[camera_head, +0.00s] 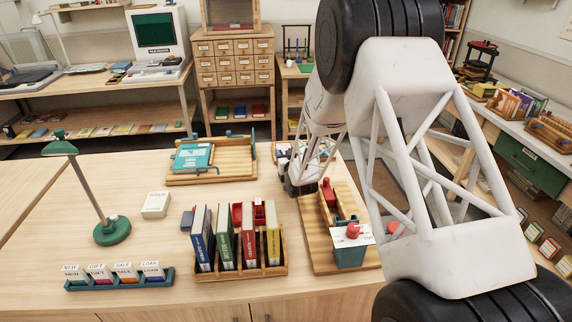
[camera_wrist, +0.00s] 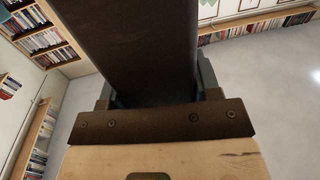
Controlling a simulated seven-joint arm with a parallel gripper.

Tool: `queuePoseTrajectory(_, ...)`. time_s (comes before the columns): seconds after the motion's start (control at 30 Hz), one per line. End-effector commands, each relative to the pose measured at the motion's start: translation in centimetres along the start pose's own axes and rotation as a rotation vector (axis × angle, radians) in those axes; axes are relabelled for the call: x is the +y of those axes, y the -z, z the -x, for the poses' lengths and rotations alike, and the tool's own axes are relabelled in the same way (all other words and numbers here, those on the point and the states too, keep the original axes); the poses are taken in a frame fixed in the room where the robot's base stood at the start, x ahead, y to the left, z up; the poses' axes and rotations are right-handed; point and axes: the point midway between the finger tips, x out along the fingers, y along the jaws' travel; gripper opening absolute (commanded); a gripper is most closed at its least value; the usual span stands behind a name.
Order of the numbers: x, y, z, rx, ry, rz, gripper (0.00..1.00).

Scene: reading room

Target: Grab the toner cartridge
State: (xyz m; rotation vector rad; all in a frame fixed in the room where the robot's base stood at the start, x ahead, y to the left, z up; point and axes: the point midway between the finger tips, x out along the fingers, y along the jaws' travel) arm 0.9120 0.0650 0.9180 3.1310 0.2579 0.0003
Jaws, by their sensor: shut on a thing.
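In the wrist view a long, plain dark block, which looks like the toner cartridge (camera_wrist: 125,48), fills the upper middle. My gripper (camera_wrist: 157,88) is shut on it, with a grey finger at each side. A dark bar with screws crosses in front of its lower end. In the head view my gripper (camera_head: 299,186) is low over the far middle of the table, beside a wooden board. The held block cannot be made out there, and my arm covers much of the right side.
A wooden rack (camera_head: 283,269) with upright binders stands left of a wooden board (camera_head: 318,256) bearing a teal box (camera_head: 350,256). A green lamp (camera_head: 112,230), a white box (camera_head: 156,205) and a wooden tray (camera_head: 237,172) are farther left. Bare tabletop lies between them.

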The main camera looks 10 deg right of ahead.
Motion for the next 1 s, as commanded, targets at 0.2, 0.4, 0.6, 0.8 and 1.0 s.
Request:
queuePoseTrajectory(0.2,0.0,0.2,0.0,0.001,0.0,0.0,0.07)
queuePoseTrajectory(0.4,0.0,1.2,0.0,0.002,0.0,0.0,0.07)
queuePoseTrajectory(0.6,0.0,3.3,0.0,0.003,0.0,0.0,0.07)
queuePoseTrajectory(0.8,-0.2,3.9,2.3,0.001,0.0,0.0,0.07)
queuePoseTrajectory(1.0,-0.5,4.1,5.5,0.0,0.0,0.0,0.07)
